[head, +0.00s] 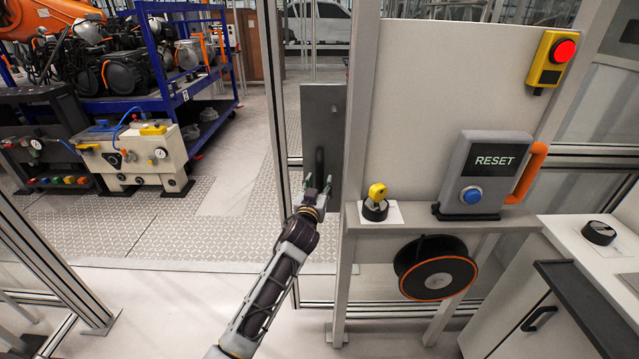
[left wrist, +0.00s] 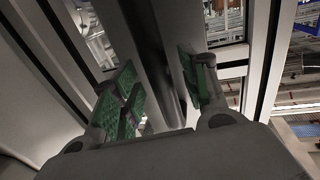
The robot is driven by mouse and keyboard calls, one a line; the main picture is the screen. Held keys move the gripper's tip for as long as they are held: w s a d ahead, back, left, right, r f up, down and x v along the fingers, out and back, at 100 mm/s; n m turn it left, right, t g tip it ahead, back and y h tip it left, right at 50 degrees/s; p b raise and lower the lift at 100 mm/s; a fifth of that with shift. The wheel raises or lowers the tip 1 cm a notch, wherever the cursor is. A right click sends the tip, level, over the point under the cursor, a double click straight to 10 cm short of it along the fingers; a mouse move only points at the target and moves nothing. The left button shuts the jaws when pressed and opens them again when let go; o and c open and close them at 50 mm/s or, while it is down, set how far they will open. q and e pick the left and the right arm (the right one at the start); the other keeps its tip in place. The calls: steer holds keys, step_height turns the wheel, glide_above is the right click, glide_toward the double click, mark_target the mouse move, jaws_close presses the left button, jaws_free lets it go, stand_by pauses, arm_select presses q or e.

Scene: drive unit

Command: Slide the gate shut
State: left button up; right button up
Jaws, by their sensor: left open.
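The gate's grey plate (head: 338,110) is upright beside the light post, with a dark vertical handle (head: 319,165) on it. The gate's metal frame edge (head: 272,90) stands left of the plate, and a wide open gap lies to its left. My left gripper (head: 317,194) is at the handle's lower end. In the left wrist view its green-padded fingers (left wrist: 160,88) are open, with the dark handle bar (left wrist: 152,50) between them. Whether a pad touches the bar I cannot tell. My right gripper is not in view.
Right of the post, a shelf holds a yellow key switch (head: 376,194) and a RESET box (head: 484,175). A red-lit yellow button box (head: 552,60) is above. A cable reel (head: 436,268) hangs below. A blue rack (head: 188,80) stands beyond the gap.

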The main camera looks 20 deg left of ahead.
arm_select(q)
steer(key=shift+w, duration=0.65)
jaws_close()
